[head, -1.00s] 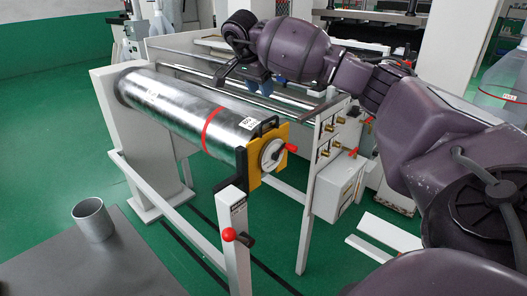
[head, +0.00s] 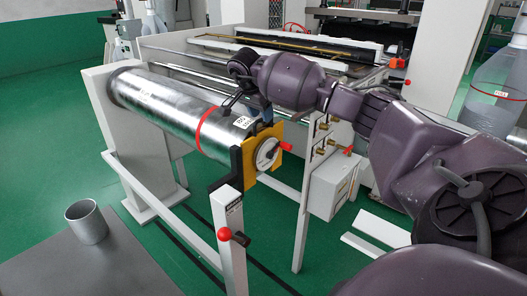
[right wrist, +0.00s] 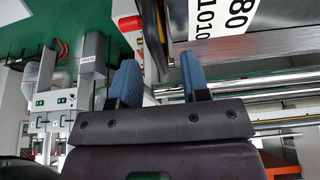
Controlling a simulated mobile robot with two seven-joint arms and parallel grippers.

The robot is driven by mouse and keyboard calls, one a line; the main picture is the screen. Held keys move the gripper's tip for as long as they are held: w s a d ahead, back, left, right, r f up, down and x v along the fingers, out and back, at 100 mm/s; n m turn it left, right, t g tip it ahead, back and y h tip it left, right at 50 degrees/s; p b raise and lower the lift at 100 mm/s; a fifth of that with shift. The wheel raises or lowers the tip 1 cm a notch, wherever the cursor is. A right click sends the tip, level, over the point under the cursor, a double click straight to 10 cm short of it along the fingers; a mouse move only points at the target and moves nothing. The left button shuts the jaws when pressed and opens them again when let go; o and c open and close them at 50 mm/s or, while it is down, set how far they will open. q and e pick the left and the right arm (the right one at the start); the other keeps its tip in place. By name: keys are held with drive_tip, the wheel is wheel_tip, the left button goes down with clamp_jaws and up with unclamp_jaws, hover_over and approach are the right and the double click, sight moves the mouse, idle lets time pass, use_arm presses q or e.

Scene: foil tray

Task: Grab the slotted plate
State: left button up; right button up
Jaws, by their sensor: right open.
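A yellow plate (head: 250,181), which I take to be the slotted plate, stands upright at the near end of a shiny metal roller (head: 165,105). It surrounds a pale round hub with a red handle (head: 286,146). I cannot make out its slot. My right gripper (head: 266,114) is just above the plate's top edge, partly hidden by its own wrist. My left gripper is not in view.
A white post with a red knob (head: 224,234) stands in front of the plate. A white panel with brass fittings (head: 318,150) and a box is to its right. A metal cup (head: 87,222) sits on a grey table (head: 80,265) at the lower left.

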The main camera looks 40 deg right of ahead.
drive_tip(key=shift+d+f, duration=0.25)
drive_tip(key=shift+f, duration=0.3)
clamp_jaws()
drive_tip(key=shift+r, duration=0.1)
idle(0.9)
